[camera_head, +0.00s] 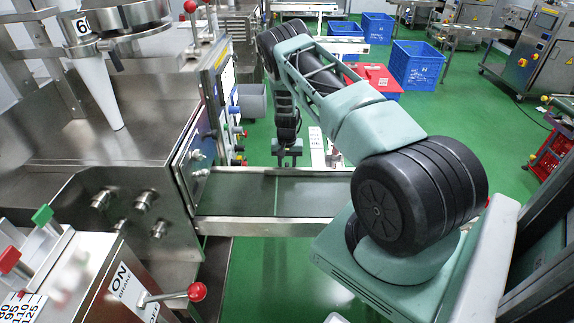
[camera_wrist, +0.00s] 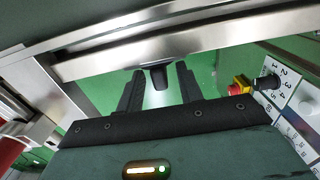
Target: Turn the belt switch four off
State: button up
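My gripper (camera_wrist: 158,80) is open in the wrist view, with two black fingers apart. A short black knob or lever (camera_wrist: 158,78) shows between the fingers, just below a steel rail; I cannot tell whether they touch it. Right of the fingers, a dark rotary knob (camera_wrist: 266,82) stands by a white panel (camera_wrist: 290,95) printed with numbers. A red and yellow button (camera_wrist: 239,86) is beside it. No label in view clearly marks belt switch four. In the head view my gripper (camera_head: 287,152) hangs beyond the belt; its fingertips are too small to read.
A dark conveyor belt (camera_head: 275,192) with steel rails runs from the steel machine (camera_head: 120,180) toward my arm. A red-knobbed lever (camera_head: 196,292) stands at front left. Blue crates (camera_head: 416,64) and a red box (camera_head: 374,77) are behind.

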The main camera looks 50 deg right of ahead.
jog(key=shift+f, duration=0.3)
grip_shut()
